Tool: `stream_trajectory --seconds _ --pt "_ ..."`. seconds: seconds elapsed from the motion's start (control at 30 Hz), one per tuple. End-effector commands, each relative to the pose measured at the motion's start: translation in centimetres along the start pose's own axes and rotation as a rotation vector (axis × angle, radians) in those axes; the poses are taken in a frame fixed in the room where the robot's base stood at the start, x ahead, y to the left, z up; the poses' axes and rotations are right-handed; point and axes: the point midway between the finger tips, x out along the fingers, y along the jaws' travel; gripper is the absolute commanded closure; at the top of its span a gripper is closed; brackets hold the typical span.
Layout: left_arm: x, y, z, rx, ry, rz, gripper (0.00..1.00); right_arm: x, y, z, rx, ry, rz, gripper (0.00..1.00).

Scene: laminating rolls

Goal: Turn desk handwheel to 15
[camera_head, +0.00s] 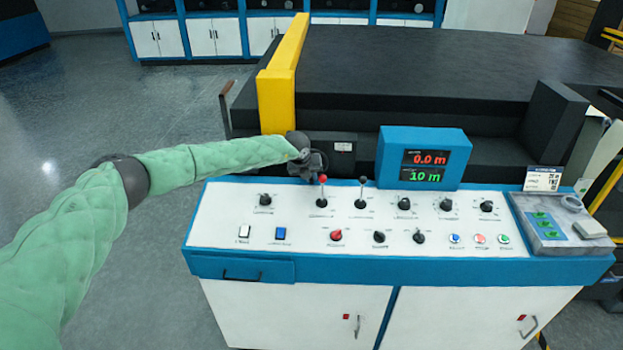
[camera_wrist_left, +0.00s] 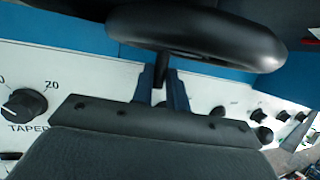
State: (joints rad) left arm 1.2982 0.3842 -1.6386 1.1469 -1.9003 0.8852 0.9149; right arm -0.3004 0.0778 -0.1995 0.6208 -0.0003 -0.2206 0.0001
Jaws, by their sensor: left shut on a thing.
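The handwheel shows in the left wrist view as a thick, glossy black rounded rim (camera_wrist_left: 200,32) across the top. A thin dark piece runs from it down between the two fingers of my left gripper (camera_wrist_left: 161,85), which are shut on it. In the head view my left gripper (camera_head: 312,166) is at the back left edge of the white control desk (camera_head: 300,213). There the gripper and wrist hide most of the handwheel, and I cannot read its scale. My right gripper is not in view.
A blue display box (camera_head: 423,157) reads 0.0 m in red and 10 m in green. A red-topped lever (camera_head: 322,190) and a black-topped lever (camera_head: 361,192) stand close to my gripper. A yellow post (camera_head: 277,100) rises behind. A taper knob (camera_wrist_left: 24,105) shows in the wrist view.

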Motion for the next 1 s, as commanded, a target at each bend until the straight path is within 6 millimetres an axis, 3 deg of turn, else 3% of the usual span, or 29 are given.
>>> stream_trajectory --seconds 0.57,0.6,0.7,1.0 --pt "0.00 0.14 -0.04 0.012 0.001 0.031 1.00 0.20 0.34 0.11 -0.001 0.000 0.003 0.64" --pt "0.01 0.14 -0.04 0.012 0.001 0.031 0.79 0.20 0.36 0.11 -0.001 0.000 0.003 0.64" --pt "0.01 0.13 -0.04 0.012 0.001 0.031 0.63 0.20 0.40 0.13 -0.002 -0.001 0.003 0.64" --pt "-0.09 0.12 -0.03 0.013 0.001 0.030 0.63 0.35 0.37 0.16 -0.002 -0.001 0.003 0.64"
